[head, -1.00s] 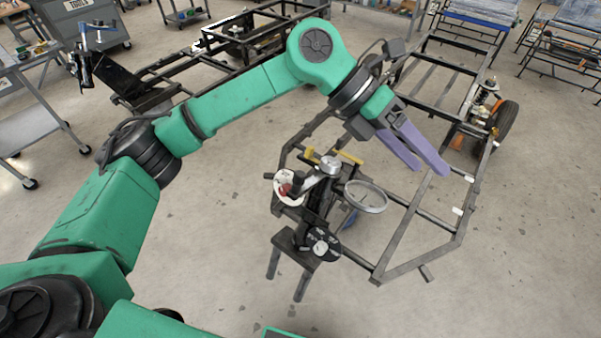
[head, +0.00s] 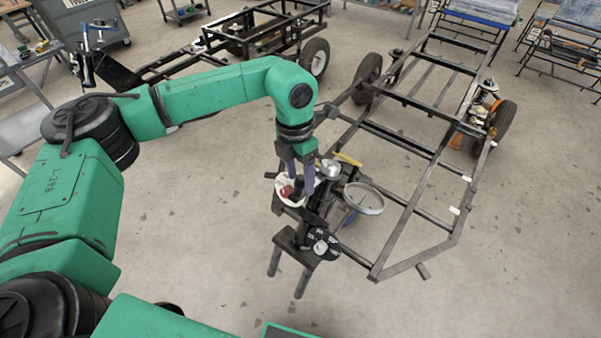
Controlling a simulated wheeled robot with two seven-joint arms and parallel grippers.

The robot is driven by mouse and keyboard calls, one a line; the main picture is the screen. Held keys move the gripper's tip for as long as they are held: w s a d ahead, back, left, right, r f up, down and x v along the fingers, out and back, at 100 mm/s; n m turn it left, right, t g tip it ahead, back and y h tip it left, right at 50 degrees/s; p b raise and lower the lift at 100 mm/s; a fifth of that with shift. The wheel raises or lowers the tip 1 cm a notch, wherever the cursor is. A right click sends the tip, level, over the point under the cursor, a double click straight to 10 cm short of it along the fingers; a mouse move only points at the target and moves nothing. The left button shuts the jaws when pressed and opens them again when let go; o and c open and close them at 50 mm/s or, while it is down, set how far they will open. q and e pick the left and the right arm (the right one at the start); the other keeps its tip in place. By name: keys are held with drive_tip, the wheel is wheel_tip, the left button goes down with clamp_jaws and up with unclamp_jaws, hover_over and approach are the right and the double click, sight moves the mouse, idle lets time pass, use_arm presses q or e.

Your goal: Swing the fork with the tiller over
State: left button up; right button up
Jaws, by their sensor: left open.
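The fork is a dark upright assembly near the middle of the head view, with two round legs (head: 301,284) below a dark plate (head: 287,243). At its top is a round metal cap (head: 331,168). The tiller, a lever seen earlier running left from this cap, is now mostly hidden by my fingers; its dark grip end (head: 297,188) shows between them. My left gripper (head: 298,181) points down over that grip, its purple fingers open on either side. Whether they touch it cannot be told. My right gripper is out of view.
A white dish with something red (head: 287,190) sits close beside the fingers. A round metal dish (head: 363,198) is right of the fork. The black tube frame (head: 425,180) with wheels extends right and back. Open floor (head: 190,240) lies left.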

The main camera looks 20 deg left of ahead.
use_arm(q)
drive_tip(key=shift+f, duration=0.35)
clamp_jaws()
drive_tip(key=shift+r, duration=0.15)
idle(1.0)
